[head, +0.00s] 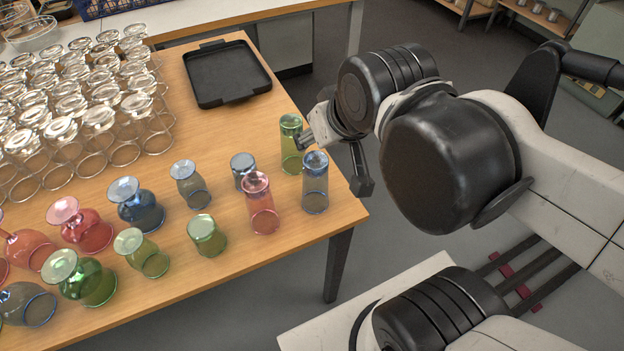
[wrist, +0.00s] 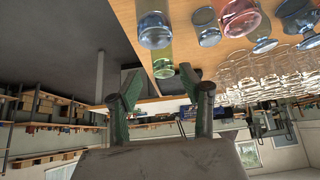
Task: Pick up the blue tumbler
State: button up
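A tall blue tumbler (head: 315,184) stands upside down near the table's right edge in the head view. It shows at the top of the wrist view (wrist: 155,28), which looks inverted. My gripper (head: 333,166) is just right of it, apart from it, beyond the table edge. In the wrist view my gripper (wrist: 160,82) has its two fingers spread with nothing held between them. A green tumbler (head: 290,145) stands right behind the blue one, also in the wrist view (wrist: 162,66). Other blue glasses stand farther left: a short one (head: 243,170) and a waisted one (head: 189,186).
A red tumbler (head: 261,205) stands close to the left of the blue tumbler. A black tray (head: 228,75) lies at the back of the wooden table (head: 290,235). Rows of clear glasses (head: 98,120) fill the back left; several coloured glasses stand front left.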

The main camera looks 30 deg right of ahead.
dwell(0.4)
jog(key=o, duration=0.6)
